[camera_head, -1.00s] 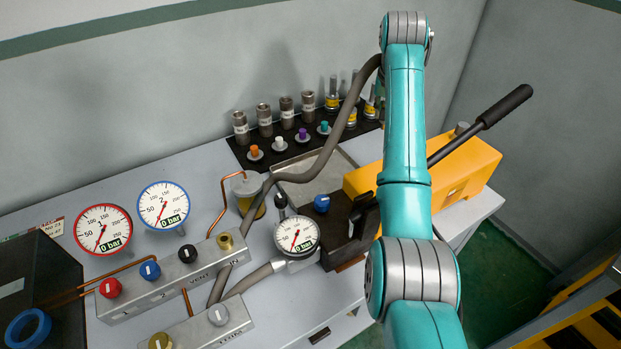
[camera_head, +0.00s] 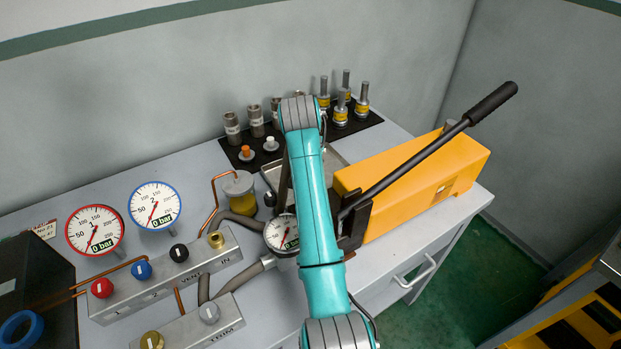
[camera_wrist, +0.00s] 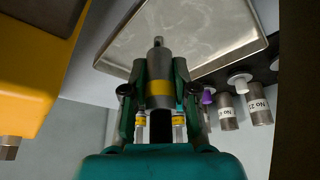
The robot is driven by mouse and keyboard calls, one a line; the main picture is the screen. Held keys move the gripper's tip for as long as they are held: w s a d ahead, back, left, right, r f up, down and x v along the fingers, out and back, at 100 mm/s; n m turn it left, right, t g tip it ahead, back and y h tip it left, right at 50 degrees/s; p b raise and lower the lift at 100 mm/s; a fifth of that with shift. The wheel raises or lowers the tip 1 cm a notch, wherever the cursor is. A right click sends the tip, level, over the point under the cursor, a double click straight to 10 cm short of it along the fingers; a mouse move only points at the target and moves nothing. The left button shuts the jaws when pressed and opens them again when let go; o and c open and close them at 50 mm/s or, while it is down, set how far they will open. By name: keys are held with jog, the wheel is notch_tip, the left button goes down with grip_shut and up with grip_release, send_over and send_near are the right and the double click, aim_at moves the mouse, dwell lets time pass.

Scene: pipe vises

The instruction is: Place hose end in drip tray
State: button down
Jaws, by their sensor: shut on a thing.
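My gripper (camera_wrist: 159,70) is shut on the hose end (camera_wrist: 159,88), a grey metal fitting with a yellow band, in the wrist view. The drip tray (camera_wrist: 190,35), a shallow grey metal tray with a raised rim, lies beyond the fitting in that view. The hose end appears in front of the tray; its height above it is unclear. In the head view, the tray's far right rim (camera_head: 338,158) shows beside my arm, which hides my gripper and the hose end. The grey hose (camera_head: 238,224) curves behind the gauge toward my arm.
A yellow hand pump (camera_head: 415,190) with a long black lever (camera_head: 430,150) stands right of the tray. Behind are fittings (camera_head: 342,108) on a black mat (camera_head: 368,120). An oil jar (camera_head: 240,190), gauge (camera_head: 283,235) and valve block (camera_head: 165,275) stand left and in front.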

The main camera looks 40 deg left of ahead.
jog(key=shift+f, duration=2.25)
jog(key=c, duration=0.9)
grip_release()
jog(key=shift+f, duration=0.15)
jog(key=v, duration=1.2)
jog(key=shift+d, duration=0.1)
